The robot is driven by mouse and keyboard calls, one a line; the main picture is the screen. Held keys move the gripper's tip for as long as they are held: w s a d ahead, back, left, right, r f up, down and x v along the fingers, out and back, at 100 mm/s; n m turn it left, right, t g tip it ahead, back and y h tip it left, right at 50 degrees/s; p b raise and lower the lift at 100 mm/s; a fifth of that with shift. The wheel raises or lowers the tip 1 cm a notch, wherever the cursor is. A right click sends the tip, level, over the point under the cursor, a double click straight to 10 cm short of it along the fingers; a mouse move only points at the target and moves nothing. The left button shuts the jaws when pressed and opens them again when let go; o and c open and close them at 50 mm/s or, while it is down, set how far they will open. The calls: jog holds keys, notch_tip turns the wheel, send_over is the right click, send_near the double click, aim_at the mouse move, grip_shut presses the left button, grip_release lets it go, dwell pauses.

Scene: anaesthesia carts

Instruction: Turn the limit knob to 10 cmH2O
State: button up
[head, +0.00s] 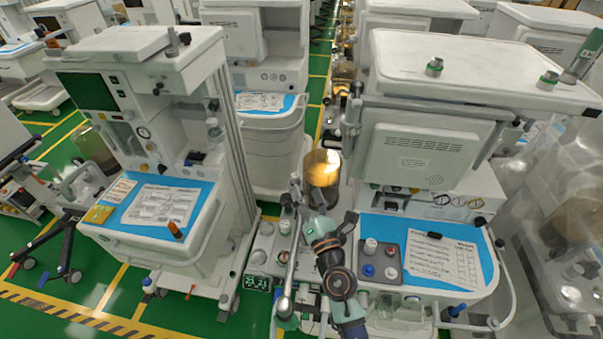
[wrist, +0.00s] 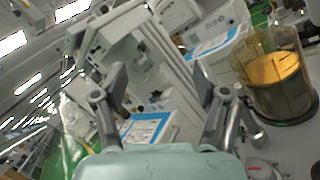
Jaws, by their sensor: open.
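I cannot tell for certain which knob is the limit knob; no cmH2O scale is readable. More pale knobs (head: 266,228) sit on the module left of my arm. In the wrist view my gripper (wrist: 160,86) is open, with two grey fingers spread and nothing between them. In the head view my arm stands in front of the module and hides part of it; its fingertips are not clear there.
An amber-filled clear canister (head: 322,168) stands behind my arm; it also shows in the wrist view (wrist: 275,85). A metal rod (head: 290,255) rises beside my arm. The left cart (head: 150,190) stands across a green floor gap. A paper sheet (head: 442,260) lies on the right cart.

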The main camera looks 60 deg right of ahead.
notch_tip(320, 180, up, 8)
jog(key=a+m+h+p, duration=0.2)
jog(key=m, duration=0.3)
jog(key=shift+a+r+m+h, duration=0.25)
jog(key=shift+a+m+h, duration=0.05)
jog(key=shift+a+h, duration=0.1)
